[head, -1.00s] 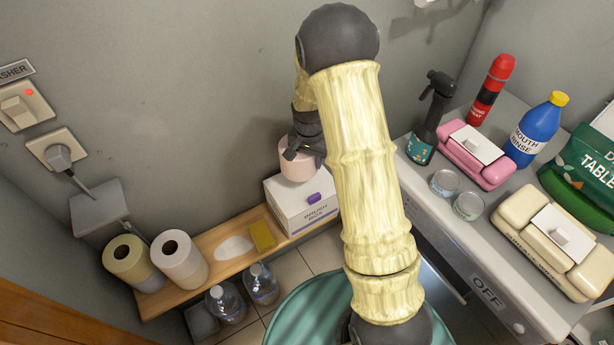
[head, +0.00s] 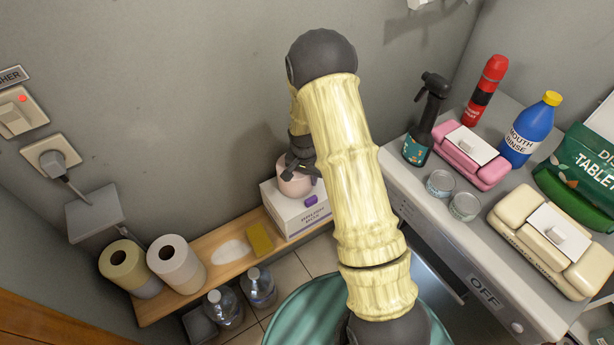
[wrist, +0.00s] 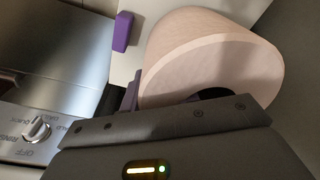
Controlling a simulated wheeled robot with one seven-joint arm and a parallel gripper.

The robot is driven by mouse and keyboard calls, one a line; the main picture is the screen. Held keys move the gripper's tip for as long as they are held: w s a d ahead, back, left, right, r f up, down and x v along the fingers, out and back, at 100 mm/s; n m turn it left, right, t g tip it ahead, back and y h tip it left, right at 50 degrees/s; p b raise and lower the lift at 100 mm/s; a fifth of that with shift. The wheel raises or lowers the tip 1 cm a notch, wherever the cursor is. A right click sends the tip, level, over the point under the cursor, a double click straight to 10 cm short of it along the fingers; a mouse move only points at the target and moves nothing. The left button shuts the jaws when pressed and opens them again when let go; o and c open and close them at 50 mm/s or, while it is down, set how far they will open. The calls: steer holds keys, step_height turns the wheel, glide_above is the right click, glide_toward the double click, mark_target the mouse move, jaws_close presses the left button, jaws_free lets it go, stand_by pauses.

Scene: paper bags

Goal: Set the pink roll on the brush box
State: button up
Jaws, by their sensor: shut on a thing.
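The pink roll (head: 294,184) is at the left end of the top of the white brush box (head: 297,215), which stands on the wooden shelf against the wall. My gripper (head: 300,166) is shut on the roll from above. The roll's underside looks at the box top, but I cannot tell whether it touches or hangs just above.
On the wooden shelf (head: 215,250), a yellow sponge (head: 260,239) and two paper rolls (head: 176,262) stand left of the box. Clear bottles (head: 257,284) stand below.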

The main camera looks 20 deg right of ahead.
steer(key=shift+f, duration=0.1)
steer(key=o, duration=1)
steer(key=r, duration=0.8)
steer(key=s+r, duration=0.1)
steer(key=r, duration=0.3)
steer(key=shift+a, duration=0.4)
steer(key=shift+r, duration=0.1)
